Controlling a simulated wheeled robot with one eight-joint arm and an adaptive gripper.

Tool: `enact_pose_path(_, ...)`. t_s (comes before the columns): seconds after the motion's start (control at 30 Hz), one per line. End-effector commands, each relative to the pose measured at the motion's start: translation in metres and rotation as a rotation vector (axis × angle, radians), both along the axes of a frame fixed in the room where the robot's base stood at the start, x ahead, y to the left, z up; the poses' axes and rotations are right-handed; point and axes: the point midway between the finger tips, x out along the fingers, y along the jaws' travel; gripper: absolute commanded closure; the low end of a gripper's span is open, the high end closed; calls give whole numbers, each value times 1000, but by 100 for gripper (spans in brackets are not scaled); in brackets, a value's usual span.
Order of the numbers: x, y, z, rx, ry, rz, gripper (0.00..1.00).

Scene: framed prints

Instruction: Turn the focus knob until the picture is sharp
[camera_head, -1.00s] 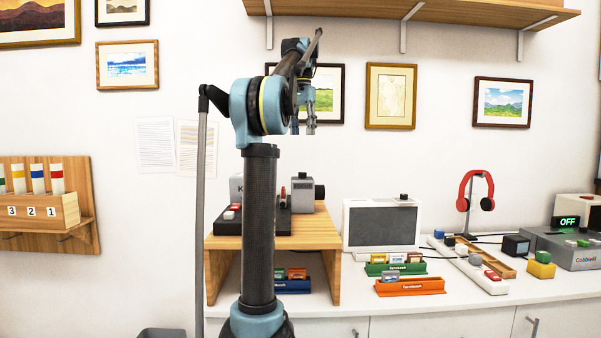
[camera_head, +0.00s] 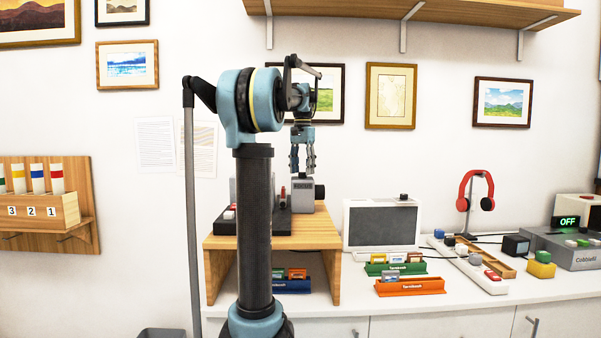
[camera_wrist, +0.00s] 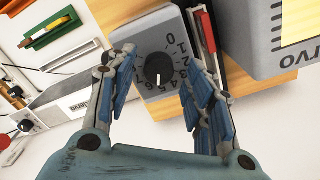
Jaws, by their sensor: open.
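The focus knob (camera_wrist: 158,69) is black and round with a white pointer line, on a grey box marked with numbers. In the head view this grey focus box (camera_head: 303,188) stands on the wooden stand. My gripper (camera_head: 302,168) is open and points down just above the box. In the wrist view my gripper (camera_wrist: 165,100) has its fingers on either side of the knob, apart from it, with nothing held. The picture screen (camera_head: 381,226) is plain dark grey in a white frame; no image can be made out on it.
A red lever (camera_wrist: 206,32) stands close to the right finger in the wrist view. The wooden stand (camera_head: 322,235) carries the device. Slide racks, an orange one (camera_head: 410,287) among them, and red headphones (camera_head: 476,188) are to the right on the white counter.

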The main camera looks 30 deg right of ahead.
Motion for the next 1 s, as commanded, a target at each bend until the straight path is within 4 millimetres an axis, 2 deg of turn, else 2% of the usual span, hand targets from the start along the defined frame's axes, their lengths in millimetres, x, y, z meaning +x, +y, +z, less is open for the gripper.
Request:
enact_pose_path(0.1,0,0,-7,0,0,0,52)
enact_pose_path(0.4,0,0,-8,0,0,0,52)
enact_pose_path(0.43,0,0,-8,0,0,0,54)
enact_pose_path(0.6,0,0,-8,0,0,0,93)
enact_pose_path(0.63,0,0,-8,0,0,0,97)
enact_pose_path(0.83,1,0,-8,1,-1,18,97)
enact_pose_path(1.0,1,0,-8,0,-2,107,97)
